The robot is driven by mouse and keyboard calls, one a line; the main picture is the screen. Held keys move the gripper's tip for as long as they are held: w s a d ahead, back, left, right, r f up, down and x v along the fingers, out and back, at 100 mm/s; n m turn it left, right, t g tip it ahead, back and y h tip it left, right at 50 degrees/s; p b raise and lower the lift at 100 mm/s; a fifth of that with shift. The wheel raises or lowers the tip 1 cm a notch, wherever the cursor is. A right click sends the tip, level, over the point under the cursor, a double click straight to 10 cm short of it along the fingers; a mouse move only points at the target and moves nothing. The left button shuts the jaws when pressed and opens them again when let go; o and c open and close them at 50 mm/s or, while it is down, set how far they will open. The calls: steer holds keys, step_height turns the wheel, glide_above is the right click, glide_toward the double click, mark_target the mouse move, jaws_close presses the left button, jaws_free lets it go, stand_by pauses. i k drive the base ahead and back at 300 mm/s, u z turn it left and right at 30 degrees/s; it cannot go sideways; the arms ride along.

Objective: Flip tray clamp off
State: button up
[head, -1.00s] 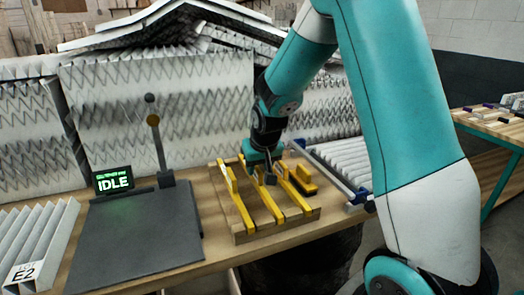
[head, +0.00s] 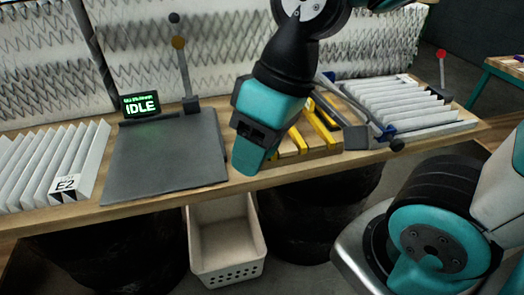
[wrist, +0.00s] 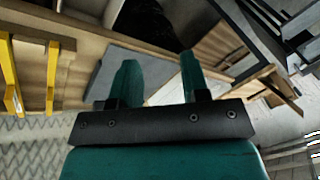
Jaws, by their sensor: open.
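A tray of white pleated filters (head: 395,105) lies at the right of the bench. A dark bar with blue fittings runs along its near left side and ends in a black knob (head: 397,145). A lever with a red ball (head: 441,54) stands upright at the tray's far right. I cannot tell which of these is the clamp. My gripper (head: 250,158) hangs over the bench's front edge, left of the tray and in front of the yellow rack. In the wrist view, its two teal fingers (wrist: 158,72) stand apart with nothing between them.
The yellow-barred rack (head: 322,122) is partly hidden behind my gripper. Filter E2 (head: 50,165) is far left. A white bin (head: 228,245) stands below the bench.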

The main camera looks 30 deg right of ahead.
mark_target(441, 53)
steer(key=z, duration=2.5)
steer(key=k, duration=0.9)
steer(key=z, duration=1.05)
steer(key=k, duration=0.5)
steer(key=z, duration=0.15)
steer(key=i, duration=1.15)
steer(key=u, duration=0.35)
steer(key=i, duration=2)
steer(key=u, duration=0.4)
steer(key=i, duration=1.95)
steer(key=u, duration=0.4)
